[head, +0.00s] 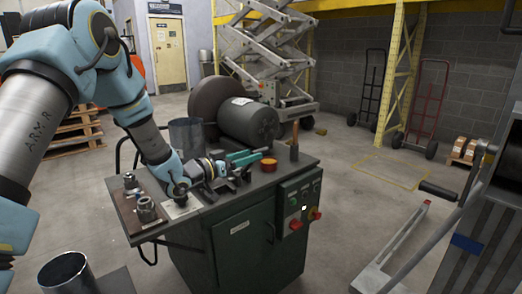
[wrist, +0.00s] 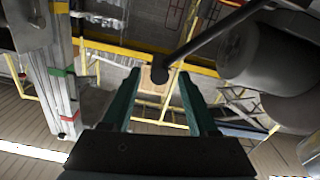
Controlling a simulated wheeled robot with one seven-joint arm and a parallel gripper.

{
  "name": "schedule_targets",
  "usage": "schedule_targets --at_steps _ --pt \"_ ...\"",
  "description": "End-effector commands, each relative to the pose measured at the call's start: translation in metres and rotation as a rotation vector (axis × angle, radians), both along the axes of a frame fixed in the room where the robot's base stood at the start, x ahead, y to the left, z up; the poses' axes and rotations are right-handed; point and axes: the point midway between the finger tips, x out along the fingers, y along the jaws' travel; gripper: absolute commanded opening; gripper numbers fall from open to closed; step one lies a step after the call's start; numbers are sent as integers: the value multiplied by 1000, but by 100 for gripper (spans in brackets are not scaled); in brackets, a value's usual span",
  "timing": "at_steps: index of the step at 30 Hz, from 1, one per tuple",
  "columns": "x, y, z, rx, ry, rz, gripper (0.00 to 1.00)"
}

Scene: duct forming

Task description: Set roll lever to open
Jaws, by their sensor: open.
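In the head view my gripper (head: 248,160) has teal fingers and reaches right over the green machine cabinet (head: 238,240). It is open and empty. I cannot surely pick out the same lever in the head view, and whether it stands open or closed is not clear.
A dark grey cylinder (head: 248,122) lies behind my gripper. A red-topped round part (head: 268,165) and an upright brown handle (head: 294,142) are nearby. Red knobs (head: 295,225) sit on the cabinet front. A black-gripped crank (head: 438,190) juts from the right-hand machine. Floor between is mostly clear.

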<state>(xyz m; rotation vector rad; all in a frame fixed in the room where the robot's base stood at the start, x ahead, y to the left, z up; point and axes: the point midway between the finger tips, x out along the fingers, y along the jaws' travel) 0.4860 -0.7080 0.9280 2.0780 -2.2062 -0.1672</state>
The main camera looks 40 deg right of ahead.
Motion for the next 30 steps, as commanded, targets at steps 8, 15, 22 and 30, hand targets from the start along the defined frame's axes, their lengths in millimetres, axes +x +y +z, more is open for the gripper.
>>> schedule_targets --at_steps 8,15,22,30 --pt "-4 -50 1 1 0 0 59" --pt "-4 -68 0 2 0 2 59" --pt "-4 -70 0 2 0 2 59" --pt "-4 -70 0 2 0 2 36"
